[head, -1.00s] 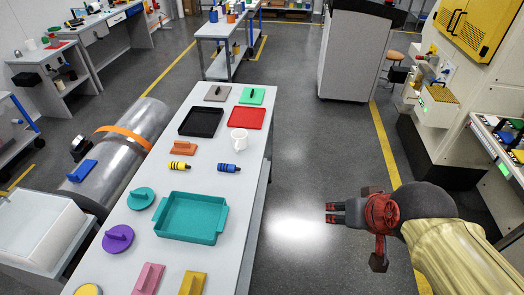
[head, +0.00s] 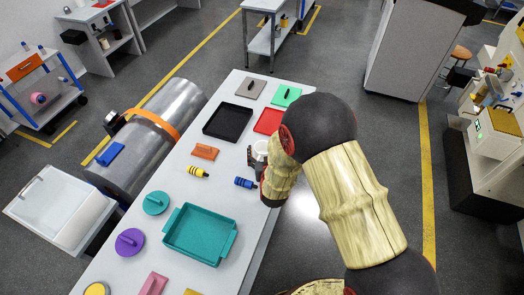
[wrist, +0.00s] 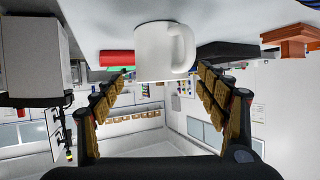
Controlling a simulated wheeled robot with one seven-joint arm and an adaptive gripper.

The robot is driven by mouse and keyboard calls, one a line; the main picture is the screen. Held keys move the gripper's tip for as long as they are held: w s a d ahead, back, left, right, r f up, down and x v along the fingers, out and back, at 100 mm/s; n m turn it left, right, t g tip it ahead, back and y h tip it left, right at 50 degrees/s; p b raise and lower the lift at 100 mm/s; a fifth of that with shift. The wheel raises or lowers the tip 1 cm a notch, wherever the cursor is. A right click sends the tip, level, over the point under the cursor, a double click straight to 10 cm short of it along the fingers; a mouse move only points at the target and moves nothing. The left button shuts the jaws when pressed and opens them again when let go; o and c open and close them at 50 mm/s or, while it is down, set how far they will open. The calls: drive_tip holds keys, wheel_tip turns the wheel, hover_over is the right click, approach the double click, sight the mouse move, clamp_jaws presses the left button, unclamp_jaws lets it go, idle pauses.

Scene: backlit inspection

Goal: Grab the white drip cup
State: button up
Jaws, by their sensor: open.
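The white cup (head: 261,147) stands upright near the right edge of the long table, partly hidden by my arm in the head view. In the wrist view, which looks upside down, the white cup (wrist: 158,55) is ahead with its handle on the right. My gripper (wrist: 163,74) is open, with its fingers spread to either side of the cup. In the head view my gripper (head: 255,163) is mostly hidden behind my arm, with one dark finger showing left of the cup.
The blue peg (head: 245,183) lies close to the gripper, with a yellow peg (head: 198,172) and orange lidded block (head: 206,152) further left. The red tray (head: 268,121) and black tray (head: 228,121) lie behind. A teal tray (head: 201,235) stands in front.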

sight(262, 146)
drive_tip(key=shift+a+f, duration=0.1)
drive_tip(key=shift+f, duration=0.3)
drive_tip(key=shift+w+f, duration=0.3)
drive_tip(key=shift+w, duration=0.05)
drive_tip(key=b+x, duration=0.1)
drive_tip(key=x, duration=0.5)
drive_tip(key=shift+w+f, duration=0.2)
drive_tip(key=shift+w, duration=0.05)
drive_tip(key=shift+a, duration=0.1)
drive_tip(key=shift+c, duration=0.6)
drive_tip(key=c, duration=1.3)
